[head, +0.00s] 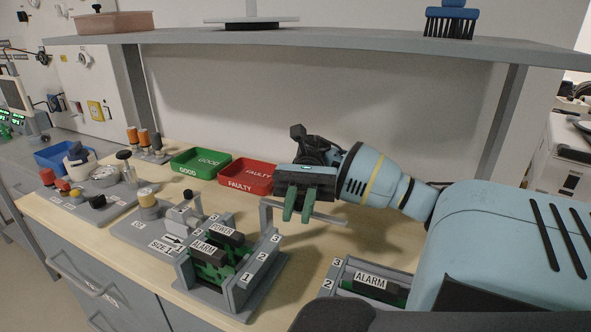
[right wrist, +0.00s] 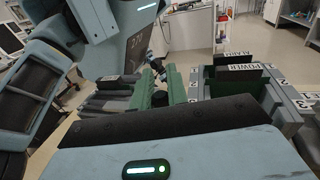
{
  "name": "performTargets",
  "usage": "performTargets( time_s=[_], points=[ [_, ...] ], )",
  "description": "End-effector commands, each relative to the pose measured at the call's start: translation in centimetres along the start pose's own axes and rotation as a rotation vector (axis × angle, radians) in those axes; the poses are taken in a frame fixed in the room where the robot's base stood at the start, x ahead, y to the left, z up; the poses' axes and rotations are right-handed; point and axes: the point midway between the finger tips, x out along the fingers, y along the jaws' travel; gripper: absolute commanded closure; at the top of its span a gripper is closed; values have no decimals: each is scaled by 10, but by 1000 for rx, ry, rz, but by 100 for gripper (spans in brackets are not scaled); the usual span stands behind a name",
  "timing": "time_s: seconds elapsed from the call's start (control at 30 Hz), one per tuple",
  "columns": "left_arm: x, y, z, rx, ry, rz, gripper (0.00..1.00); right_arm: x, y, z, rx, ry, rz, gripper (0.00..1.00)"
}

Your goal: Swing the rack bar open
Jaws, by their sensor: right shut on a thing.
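The grey card rack (head: 243,296) stands on the bench, with its slots numbered and dark cards labelled POWER (head: 222,231) and ALARM (head: 216,245) in it. The rack also shows at the right of the right wrist view (right wrist: 284,110). The grey rack bar (head: 328,217) sticks out to the right from the rack's back end, above the bench. My right gripper (head: 297,214) is shut on the bar, its green fingers pointing down around it. The fingers also show in the right wrist view (right wrist: 162,88); the grip itself is partly hidden there. My left gripper is out of view.
A second rack (head: 345,268) with an ALARM card stands at the front right. A red FAULTY tray (head: 247,184) and green GOOD tray (head: 196,175) lie behind. A grey SIZE 1 fixture (head: 184,217) is at the left. A shelf (head: 330,43) hangs above.

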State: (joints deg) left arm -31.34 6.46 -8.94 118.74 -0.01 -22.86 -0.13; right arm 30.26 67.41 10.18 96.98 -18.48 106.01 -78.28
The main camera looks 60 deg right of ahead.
Motion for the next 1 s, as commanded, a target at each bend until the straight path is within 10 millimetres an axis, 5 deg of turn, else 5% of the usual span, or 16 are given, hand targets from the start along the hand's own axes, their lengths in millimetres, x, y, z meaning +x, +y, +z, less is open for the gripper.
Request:
performTargets(
  time_s=[0.4, 0.43, 0.57, 1.0],
  points=[
    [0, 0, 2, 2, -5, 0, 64, 0, 0, 2, -4, -2, 3, 100],
    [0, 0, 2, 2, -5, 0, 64, 0, 0, 2, -4, -1, 3, 81],
    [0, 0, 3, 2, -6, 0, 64, 0, 0, 2, -3, -1, 3, 64],
    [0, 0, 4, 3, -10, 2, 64, 0, 0, 1, 0, -1, 1, 62]
  ],
)
